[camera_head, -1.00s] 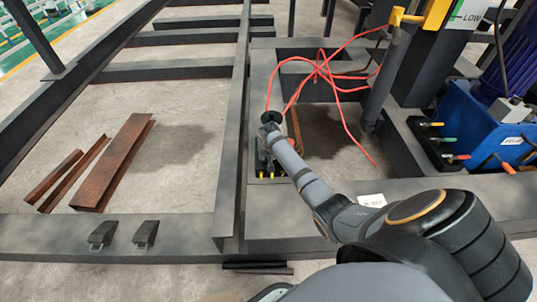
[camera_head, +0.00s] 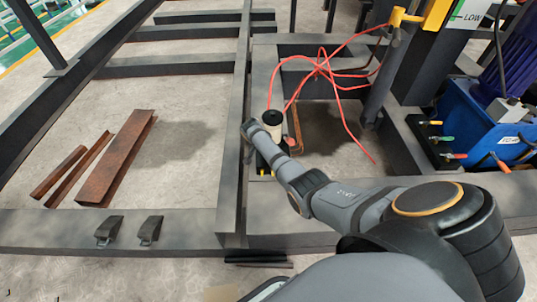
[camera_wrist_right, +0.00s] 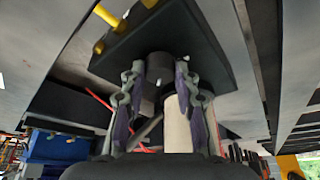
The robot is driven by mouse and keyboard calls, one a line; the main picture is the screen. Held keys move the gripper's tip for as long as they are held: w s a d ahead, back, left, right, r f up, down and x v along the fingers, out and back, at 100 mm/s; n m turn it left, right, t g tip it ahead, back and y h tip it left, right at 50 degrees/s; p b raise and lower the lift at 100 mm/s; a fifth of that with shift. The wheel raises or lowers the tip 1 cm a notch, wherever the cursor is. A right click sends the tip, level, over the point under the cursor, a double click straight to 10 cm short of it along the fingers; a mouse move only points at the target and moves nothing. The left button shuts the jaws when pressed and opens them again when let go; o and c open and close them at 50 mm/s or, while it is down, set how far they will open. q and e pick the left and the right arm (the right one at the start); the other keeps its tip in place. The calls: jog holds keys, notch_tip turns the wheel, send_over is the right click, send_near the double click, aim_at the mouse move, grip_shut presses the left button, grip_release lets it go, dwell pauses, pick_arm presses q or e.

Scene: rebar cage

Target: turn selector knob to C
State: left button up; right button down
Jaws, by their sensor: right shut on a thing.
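In the right wrist view a dark round knob (camera_wrist_right: 159,65) stands on a black block (camera_wrist_right: 205,45) with yellow handles (camera_wrist_right: 112,14). My right gripper (camera_wrist_right: 161,80) has its purple-padded fingers on both sides of the knob and is shut on it. A cream cylinder (camera_wrist_right: 177,128) shows between the fingers, nearer the camera. In the head view a cream cylinder with a black top (camera_head: 272,119) stands beside the end of my right arm, which hides the fingers and most of the block. No letter markings on the knob are readable. My left gripper is not in view.
Red cables (camera_head: 325,70) loop behind my right arm. A steel beam (camera_head: 232,150) runs close to its left. A blue unit (camera_head: 475,120) and a block with coloured handles (camera_head: 440,143) stand at the right. Rusty profiles (camera_head: 118,160) lie on the left floor.

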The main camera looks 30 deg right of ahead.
jog(key=shift+w+m, duration=0.1)
jog(key=shift+m, duration=0.5)
jog(key=shift+m+g+b, duration=0.4)
jog(key=shift+m+b, duration=0.1)
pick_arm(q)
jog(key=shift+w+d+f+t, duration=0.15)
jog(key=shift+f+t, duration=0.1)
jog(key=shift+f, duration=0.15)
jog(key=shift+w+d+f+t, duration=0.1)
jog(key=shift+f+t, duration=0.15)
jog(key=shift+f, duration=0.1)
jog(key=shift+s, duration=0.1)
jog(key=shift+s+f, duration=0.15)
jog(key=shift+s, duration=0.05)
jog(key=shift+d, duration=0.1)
pick_arm(e)
jog(key=c, duration=1)
grip_release()
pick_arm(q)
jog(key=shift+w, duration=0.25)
